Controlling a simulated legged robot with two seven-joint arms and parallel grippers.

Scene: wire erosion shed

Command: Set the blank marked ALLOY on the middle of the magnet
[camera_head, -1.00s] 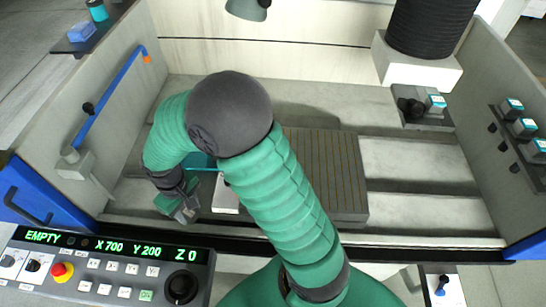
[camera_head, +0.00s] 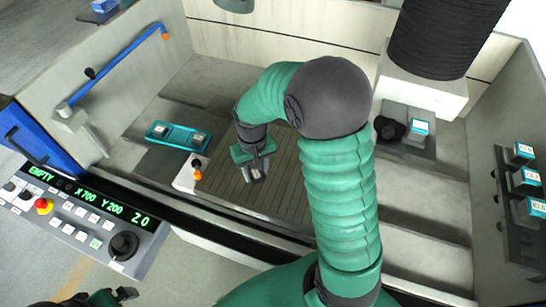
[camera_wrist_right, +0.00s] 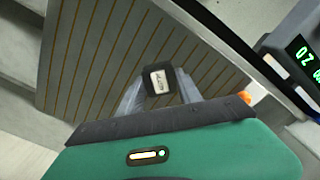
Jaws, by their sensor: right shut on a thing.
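The magnet (camera_head: 228,190) is the brown plate with thin stripes in the middle of the machine bed; its striped face fills much of the wrist view (camera_wrist_right: 95,50). My right gripper (camera_head: 257,175) is over the magnet and shut on a small dark blank with a pale label (camera_wrist_right: 160,80). I cannot read the label or tell whether the blank touches the plate. A teal tray (camera_head: 176,144) to the left holds two more blanks, labels unreadable. Part of my left gripper (camera_head: 124,294) shows at the bottom left; its jaw state is unclear.
An orange-and-black lever (camera_head: 197,169) stands on the pale block at the magnet's left end. The control panel (camera_head: 75,212) reads EMPTY, X700 Y200 Z0. A large black ribbed column (camera_head: 440,38) hangs at the upper right. Several labelled pieces sit on the right wall rack (camera_head: 510,205).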

